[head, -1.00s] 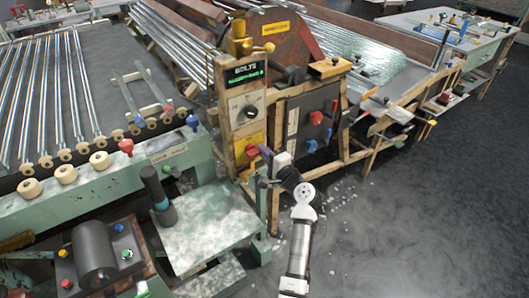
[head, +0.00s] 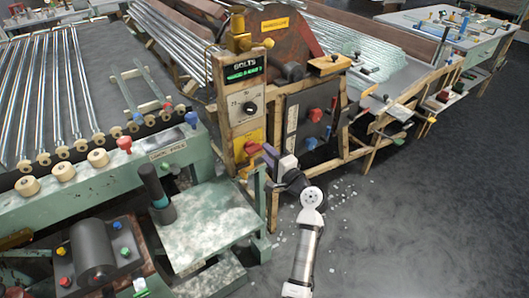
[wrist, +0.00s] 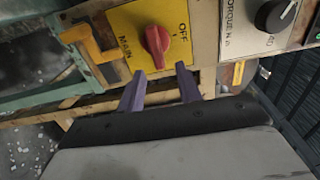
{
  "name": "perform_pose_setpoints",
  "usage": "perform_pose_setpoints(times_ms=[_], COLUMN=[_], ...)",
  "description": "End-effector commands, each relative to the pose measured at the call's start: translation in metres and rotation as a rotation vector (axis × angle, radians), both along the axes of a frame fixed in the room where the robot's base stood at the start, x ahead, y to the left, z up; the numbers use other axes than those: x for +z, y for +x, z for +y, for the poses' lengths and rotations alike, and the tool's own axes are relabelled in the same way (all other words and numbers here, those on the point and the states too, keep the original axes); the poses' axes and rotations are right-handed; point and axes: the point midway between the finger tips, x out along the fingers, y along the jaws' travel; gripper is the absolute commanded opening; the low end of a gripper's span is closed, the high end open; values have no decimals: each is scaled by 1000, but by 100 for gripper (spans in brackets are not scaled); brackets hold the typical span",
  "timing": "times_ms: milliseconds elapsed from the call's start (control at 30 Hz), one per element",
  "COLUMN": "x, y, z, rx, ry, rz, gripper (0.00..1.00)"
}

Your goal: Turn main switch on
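The main switch is a red rotary knob (wrist: 156,40) on a yellow plate (wrist: 124,19) marked "MAIN" and "OFF" in the wrist view. It also shows in the head view as a red knob (head: 251,147) low on the narrow wooden-framed panel. The knob's ridge runs roughly along the plate, tilted a little; its exact setting is unclear. My gripper (wrist: 159,82) is open, with two purple fingers spread apart just short of the knob and nothing between them. In the head view my gripper (head: 268,157) is beside the lower part of that panel.
Above the switch is a torque dial (head: 249,108) and a lit "BOLTS" display (head: 243,68). A dark panel with red and blue knobs (head: 313,116) stands to the right. A green bench (head: 207,225) is at left. Floor at right is clear.

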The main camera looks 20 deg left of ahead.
Motion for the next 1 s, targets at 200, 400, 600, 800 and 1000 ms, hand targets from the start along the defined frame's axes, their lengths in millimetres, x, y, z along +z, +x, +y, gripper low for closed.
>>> perform_pose_setpoints(times_ms=[200, 400, 600, 800, 1000], x=[-4, -3, -1, 0, 0], y=[-32, -55, -66, -67, -67], z=[-43, -72, -85, -87, -87], rx=[-5, -4, -1, -1, -1], ry=[0, 0, 1, 1, 1], rz=[0, 0, 1, 1, 1], gripper=[35, 35, 35, 35, 35])
